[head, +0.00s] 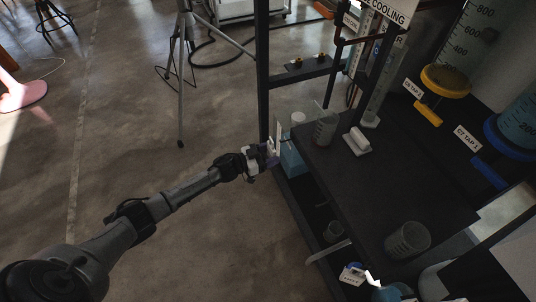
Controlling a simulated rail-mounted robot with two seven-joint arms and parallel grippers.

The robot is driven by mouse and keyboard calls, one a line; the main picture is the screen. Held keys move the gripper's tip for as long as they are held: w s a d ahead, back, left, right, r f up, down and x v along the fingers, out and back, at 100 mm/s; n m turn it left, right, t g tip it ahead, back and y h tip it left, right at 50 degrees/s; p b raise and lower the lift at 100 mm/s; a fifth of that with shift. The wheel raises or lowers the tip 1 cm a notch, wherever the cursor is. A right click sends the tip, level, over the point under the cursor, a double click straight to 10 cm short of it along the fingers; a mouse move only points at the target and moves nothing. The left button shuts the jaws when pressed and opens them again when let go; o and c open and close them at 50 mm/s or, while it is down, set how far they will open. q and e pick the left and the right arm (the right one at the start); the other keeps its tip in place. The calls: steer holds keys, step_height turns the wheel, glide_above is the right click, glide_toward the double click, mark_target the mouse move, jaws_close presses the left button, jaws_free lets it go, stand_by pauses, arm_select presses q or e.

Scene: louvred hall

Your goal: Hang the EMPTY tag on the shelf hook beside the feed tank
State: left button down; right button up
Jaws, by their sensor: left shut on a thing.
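My left gripper (272,155) is at the near-left edge of the dark shelf unit (410,175), shut on a thin white piece (278,137) seen almost edge-on. It looks like a tag, but no lettering on it can be read. Two large clear tanks stand at the right: one with a printed scale (482,35), one with blue liquid (520,125). Which is the feed tank I cannot tell. I cannot make out the shelf hook. Another small white lettered tag (352,275) is low at the bottom. My right gripper is not in view.
A beaker (325,128) and a white-handled item (357,142) stand on the shelf top, another beaker (408,240) nearer. A bluish container (292,158) is just behind the gripper. A dark upright post (263,70) rises close by. Open floor lies left, with a tripod (181,70).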

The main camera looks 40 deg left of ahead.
arm_select(q)
steer(key=shift+s+p, duration=0.1)
steer(key=shift+p, duration=0.2)
stand_by(0.4)
steer(key=shift+f, duration=0.1)
steer(key=shift+d, duration=0.1)
steer(key=b+x, duration=0.1)
steer(key=x, duration=0.4)
steer(key=shift+d, duration=0.1)
stand_by(0.8)
steer(key=shift+w, duration=0.2)
stand_by(0.4)
